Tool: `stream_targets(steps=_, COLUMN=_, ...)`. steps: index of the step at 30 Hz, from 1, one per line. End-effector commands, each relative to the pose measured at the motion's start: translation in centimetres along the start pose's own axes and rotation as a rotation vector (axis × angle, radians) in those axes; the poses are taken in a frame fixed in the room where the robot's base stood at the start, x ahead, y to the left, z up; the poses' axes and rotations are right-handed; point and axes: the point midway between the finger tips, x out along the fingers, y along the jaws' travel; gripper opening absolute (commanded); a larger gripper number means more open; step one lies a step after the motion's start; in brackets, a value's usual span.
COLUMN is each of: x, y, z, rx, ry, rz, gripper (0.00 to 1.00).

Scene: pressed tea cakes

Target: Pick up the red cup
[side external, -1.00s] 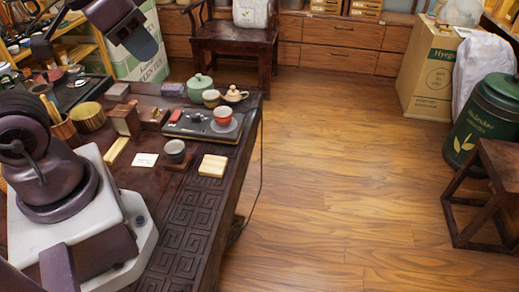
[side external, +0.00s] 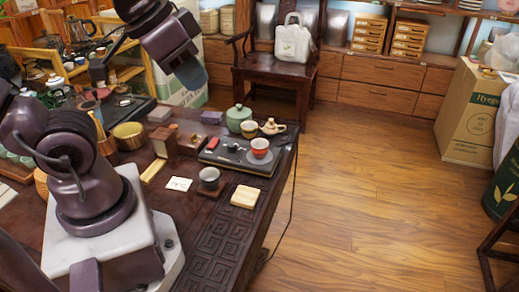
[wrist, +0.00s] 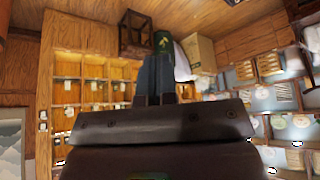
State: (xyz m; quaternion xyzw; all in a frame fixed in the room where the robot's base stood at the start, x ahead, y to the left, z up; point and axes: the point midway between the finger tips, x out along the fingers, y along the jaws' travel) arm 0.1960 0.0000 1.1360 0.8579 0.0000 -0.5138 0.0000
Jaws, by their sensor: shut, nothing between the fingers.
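The red cup (side external: 260,147) stands upright on a round saucer at the right end of a dark tea tray (side external: 228,163) on the carved wooden table. Its pale inside shows. My gripper (side external: 192,76) is raised in the air, up and left of the cup in the side external view and well apart from it. Its blue-grey fingers are together and empty in the wrist view (wrist: 156,75). The wrist view looks out at the room, and the red cup is not in it.
Near the cup are a green teapot (side external: 239,119), a yellow cup (side external: 250,129) and a small pale teapot (side external: 272,127). A grey cup (side external: 209,177) and a light wooden block (side external: 245,196) are in front. The table's right front corner is mostly bare.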

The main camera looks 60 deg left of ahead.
Motion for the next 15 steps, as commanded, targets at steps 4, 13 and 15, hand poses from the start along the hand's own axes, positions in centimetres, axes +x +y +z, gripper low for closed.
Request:
stream_targets(steps=4, x=0.0, y=0.0, z=0.0, rx=0.0, ry=0.0, rz=0.0, gripper=0.0)
stream_targets(steps=13, x=0.0, y=0.0, z=0.0, rx=0.0, ry=0.0, rz=0.0, gripper=0.0)
stream_targets(steps=15, x=0.0, y=0.0, z=0.0, rx=0.0, ry=0.0, rz=0.0, gripper=0.12)
